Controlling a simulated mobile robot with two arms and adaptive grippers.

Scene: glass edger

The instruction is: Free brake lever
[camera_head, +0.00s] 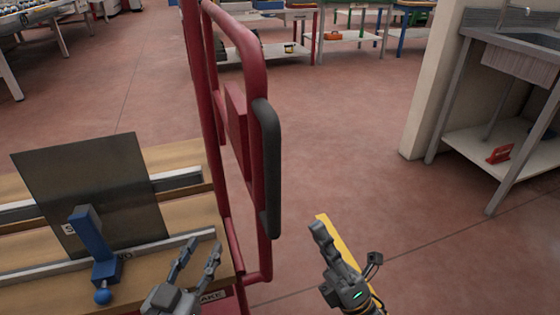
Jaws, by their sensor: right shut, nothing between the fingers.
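A label ending in "AKE" (212,297) shows on the front edge of the wooden cart (192,152), partly hidden by my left gripper. No brake lever is clearly recognisable. A yellow strip (325,222) shows behind my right gripper; I cannot tell whether it is a lever or a floor marking. My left gripper (203,245) is open and empty over the cart's near right corner, its fingers apart. My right gripper (318,228) is shut and empty, to the right of the cart's red handle frame (237,35) and apart from it.
A dark glass sheet (95,185) leans on the cart behind a blue clamp (92,232) with a round knob. A black grip (268,170) covers the handle frame's right post. A sink bench (500,140) stands at right. The floor between is clear.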

